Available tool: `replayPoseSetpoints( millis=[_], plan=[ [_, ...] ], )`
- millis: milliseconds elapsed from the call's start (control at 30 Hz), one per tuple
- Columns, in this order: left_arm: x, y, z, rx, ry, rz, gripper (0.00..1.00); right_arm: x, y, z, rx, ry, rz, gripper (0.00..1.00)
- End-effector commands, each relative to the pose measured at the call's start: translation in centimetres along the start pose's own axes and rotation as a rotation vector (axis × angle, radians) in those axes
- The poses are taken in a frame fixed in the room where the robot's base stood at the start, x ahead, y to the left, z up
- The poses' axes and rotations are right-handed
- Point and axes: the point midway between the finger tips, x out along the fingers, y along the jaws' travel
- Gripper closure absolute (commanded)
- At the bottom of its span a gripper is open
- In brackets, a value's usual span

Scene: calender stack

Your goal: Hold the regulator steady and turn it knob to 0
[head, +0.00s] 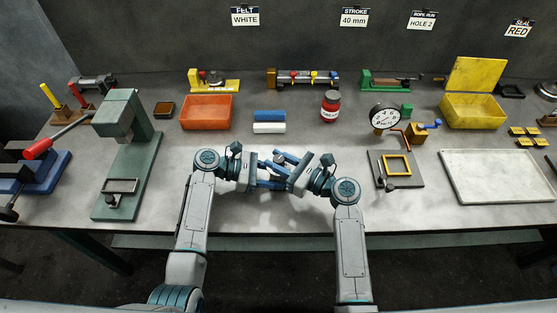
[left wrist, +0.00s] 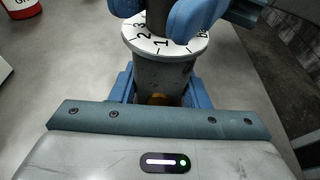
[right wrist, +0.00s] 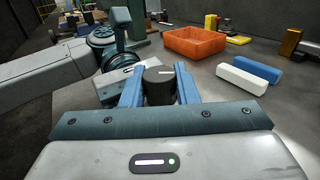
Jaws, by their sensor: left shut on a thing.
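The regulator has a grey cylindrical body (left wrist: 162,75) and a white dial plate (left wrist: 165,46) with black numbers, 1 and 2 among them, in the left wrist view. My left gripper (head: 270,184) is shut on the body, with blue fingers on both sides of it. The dark knob (right wrist: 159,87) has a white line on top in the right wrist view. The fingers of my right gripper (head: 282,160) flank the knob; I cannot tell whether they press on it. These fingers hide part of the dial in the left wrist view. In the head view the grippers mostly hide the regulator.
An orange bin (head: 207,112), a blue block (head: 269,116), a white block (head: 269,128) and a red jar (head: 330,107) stand behind the grippers. A green press (head: 125,150) is on the left; a dial gauge (head: 384,116) is on the right. The table's front strip is bare.

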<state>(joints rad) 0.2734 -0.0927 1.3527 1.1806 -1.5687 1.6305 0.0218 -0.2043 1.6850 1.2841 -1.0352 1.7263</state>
Motion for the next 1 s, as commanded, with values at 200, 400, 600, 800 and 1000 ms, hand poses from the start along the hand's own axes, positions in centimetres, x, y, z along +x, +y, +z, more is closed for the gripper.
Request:
replayPoseSetpoints(
  millis=[200,400,600,800,1000],
  plan=[
    [0.01,0.03,0.05,0.000,-0.001,0.001,0.71,0.00,0.02,-0.02,0.001,0.000,0.010,0.96],
    [0.01,0.03,0.05,0.001,-0.001,0.001,0.71,0.05,-0.04,-0.04,0.000,0.001,0.070,0.96],
    [0.03,0.04,0.07,0.001,-0.001,0.001,0.71,0.09,-0.09,-0.01,0.000,0.001,0.205,0.96],
    [0.04,0.04,0.09,0.001,-0.002,0.001,0.71,0.11,-0.11,0.00,0.001,0.000,0.388,0.96],
    [0.05,0.04,0.09,0.001,-0.002,0.001,0.71,0.12,-0.10,0.00,0.002,0.000,0.579,0.96]
  ],
)
